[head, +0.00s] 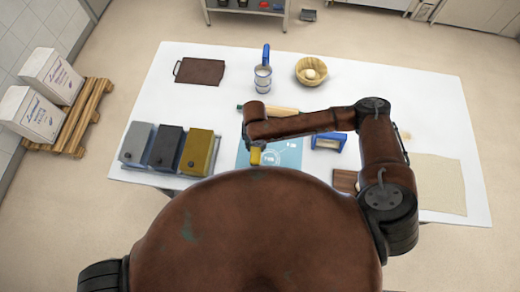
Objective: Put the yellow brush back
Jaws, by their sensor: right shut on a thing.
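My right gripper (254,144) hangs over the middle of the white table (425,100), at the end of my arm reaching in from the right. It is shut on the yellow brush (256,157), of which only a small yellow part shows above a blue mat (285,163). My wrist hides the rest. Whether the brush touches the mat is unclear. To the left stand a grey box (138,142), a black box (165,148) and a yellow box (198,152), side by side. My left gripper is not in view.
A rolling pin (285,111) lies behind my forearm. A blue-and-white item (328,142) and a beige cloth (440,185) are on the right. A brown board (199,71), a sifter-like can (263,78) and a bowl (311,70) stand farther back.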

